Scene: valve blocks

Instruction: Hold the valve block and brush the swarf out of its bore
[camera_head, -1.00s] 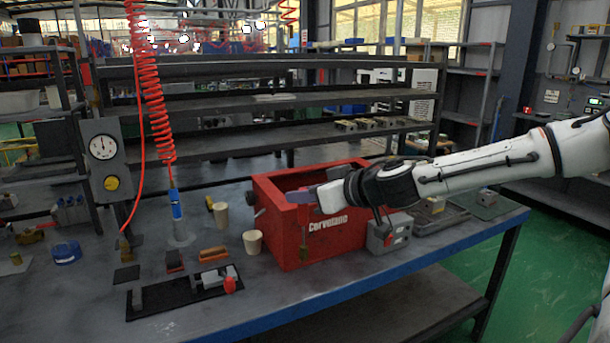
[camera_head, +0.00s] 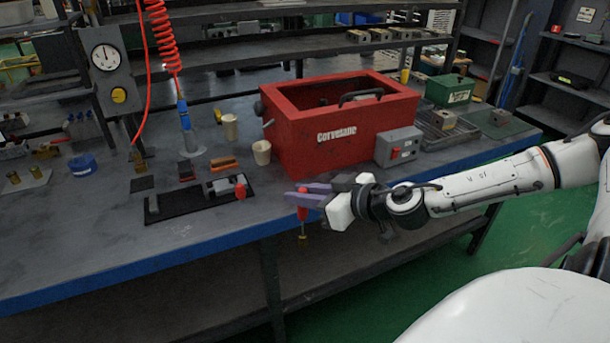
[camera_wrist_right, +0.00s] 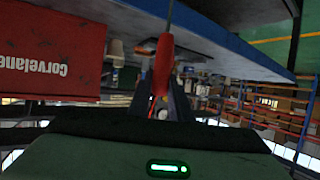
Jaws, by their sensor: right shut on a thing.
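My right gripper (camera_head: 312,197) has purple fingers shut on a red-handled brush (camera_head: 303,231). The brush hangs down, with its thin shaft and brass-coloured end in front of the bench's blue front edge. In the right wrist view the red brush handle (camera_wrist_right: 163,66) stands between the fingers, its thin shaft running to the top of the picture. A small metal block (camera_head: 442,119), possibly a valve block, sits on a dark tray at the right of the bench. Its bore and any swarf cannot be made out. My left gripper is not in view.
A red open-topped box (camera_head: 300,140) marked Corvelane stands behind my right gripper, with a grey switch box (camera_head: 398,147) beside it. A black mat (camera_head: 165,213) carries a grey fixture with a red knob (camera_head: 240,191). Two beige cups (camera_head: 262,152) stand nearby. The bench's front left is clear.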

